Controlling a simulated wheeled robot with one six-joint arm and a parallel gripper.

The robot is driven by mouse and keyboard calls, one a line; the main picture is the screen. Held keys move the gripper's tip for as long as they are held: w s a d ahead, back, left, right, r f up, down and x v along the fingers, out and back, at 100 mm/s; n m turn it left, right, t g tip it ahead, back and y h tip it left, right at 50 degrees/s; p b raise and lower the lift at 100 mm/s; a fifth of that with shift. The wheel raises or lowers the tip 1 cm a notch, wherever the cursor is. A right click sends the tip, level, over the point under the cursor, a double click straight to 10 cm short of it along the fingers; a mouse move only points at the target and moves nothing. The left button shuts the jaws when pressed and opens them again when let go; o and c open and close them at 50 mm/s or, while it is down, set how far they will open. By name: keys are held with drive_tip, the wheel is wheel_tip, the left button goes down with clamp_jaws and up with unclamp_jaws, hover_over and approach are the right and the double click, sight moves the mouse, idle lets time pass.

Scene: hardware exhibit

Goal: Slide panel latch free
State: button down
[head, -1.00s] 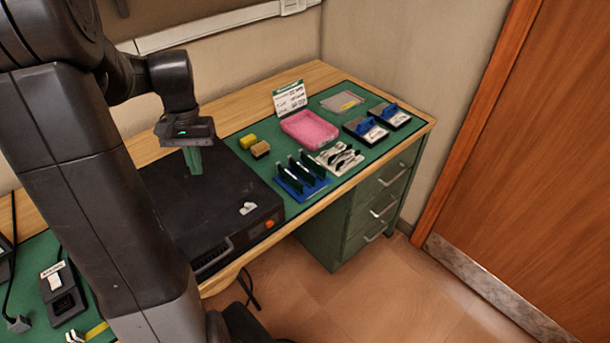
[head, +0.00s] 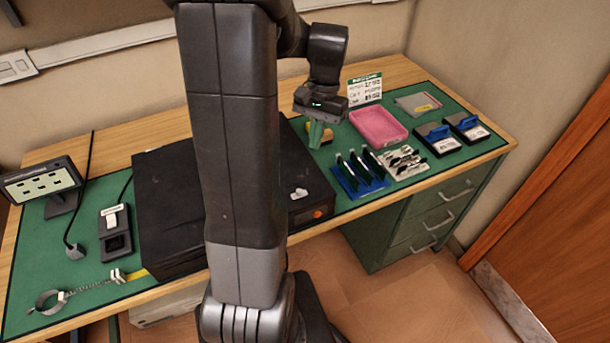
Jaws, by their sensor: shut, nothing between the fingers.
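A black case (head: 168,215) lies on the green mat, and my arm hides its middle. A small light grey piece (head: 299,193), which may be the panel latch, sits on its top near the front right corner. It is too small to tell whether it is slid or fastened. My gripper (head: 317,135) has green fingers that are shut and empty, pointing down. It hangs above and behind the grey piece, near the case's back right corner, apart from the piece.
An orange button (head: 317,213) is on the case's front. To the right are a blue rack (head: 358,180), a pink tray (head: 378,127) and a sign card (head: 364,89). At the left are a small display (head: 42,181), a black charger-like device (head: 115,232) and a coiled strap (head: 75,292).

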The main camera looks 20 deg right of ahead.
sight(293, 193)
drive_tip(key=x, duration=0.7)
drive_tip(key=shift+a+f, duration=0.1)
drive_tip(key=shift+f, duration=0.15)
drive_tip(key=shift+s+a+f+p, duration=0.15)
drive_tip(key=shift+s+a+p, duration=0.35)
drive_tip(key=shift+s+a, duration=0.65)
drive_tip(key=shift+s+a+f, duration=0.1)
drive_tip(key=shift+s+a, duration=0.15)
drive_tip(key=shift+a, duration=0.05)
drive_tip(key=shift+s+a, duration=0.15)
drive_tip(key=shift+a, duration=1.2)
